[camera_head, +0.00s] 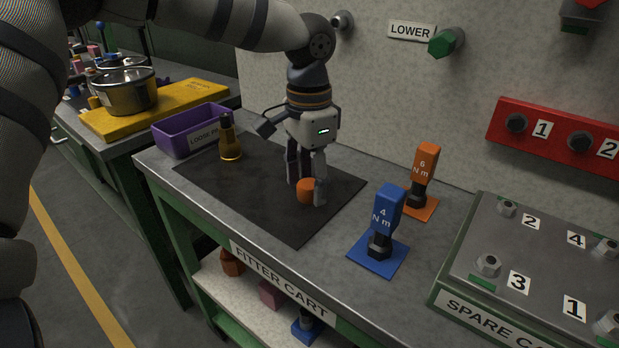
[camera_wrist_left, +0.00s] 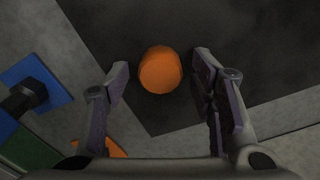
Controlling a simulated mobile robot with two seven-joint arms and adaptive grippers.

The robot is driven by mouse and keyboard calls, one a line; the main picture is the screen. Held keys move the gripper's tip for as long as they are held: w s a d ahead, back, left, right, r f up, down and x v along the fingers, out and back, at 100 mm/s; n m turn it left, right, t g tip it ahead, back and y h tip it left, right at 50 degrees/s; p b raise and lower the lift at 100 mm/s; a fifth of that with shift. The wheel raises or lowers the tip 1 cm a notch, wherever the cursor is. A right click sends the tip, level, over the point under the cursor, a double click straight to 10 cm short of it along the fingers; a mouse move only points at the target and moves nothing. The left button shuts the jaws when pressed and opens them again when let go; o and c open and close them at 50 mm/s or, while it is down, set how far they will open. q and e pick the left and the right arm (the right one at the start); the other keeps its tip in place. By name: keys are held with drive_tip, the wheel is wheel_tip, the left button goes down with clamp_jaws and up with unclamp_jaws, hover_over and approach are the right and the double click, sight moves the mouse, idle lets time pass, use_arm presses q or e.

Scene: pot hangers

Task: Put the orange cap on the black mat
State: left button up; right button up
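The orange cap (camera_head: 306,191) is a small cylinder over the right part of the black mat (camera_head: 265,210), and it appears to rest on it. My left gripper (camera_head: 306,188) points down over the mat with its fingers on either side of the cap. In the left wrist view the cap (camera_wrist_left: 160,70) lies between the two fingertips (camera_wrist_left: 162,75), against the dark mat (camera_wrist_left: 230,30), with a gap on each side. The fingers are apart and not closed on it. My right gripper is not in view.
A yellow-brown bottle-shaped tool (camera_head: 230,145) stands on the mat's far left, beside a purple bin (camera_head: 190,128). A blue tool on a stand (camera_head: 384,220) and an orange one (camera_head: 425,175) stand right of the mat. A spare rack (camera_head: 540,250) is farther right. The mat's front is clear.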

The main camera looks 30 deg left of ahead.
sight(309, 184)
use_arm(q)
wheel_tip(309, 184, up, 12)
drive_tip(key=p, duration=0.1)
drive_tip(key=shift+r, duration=0.15)
idle(0.6)
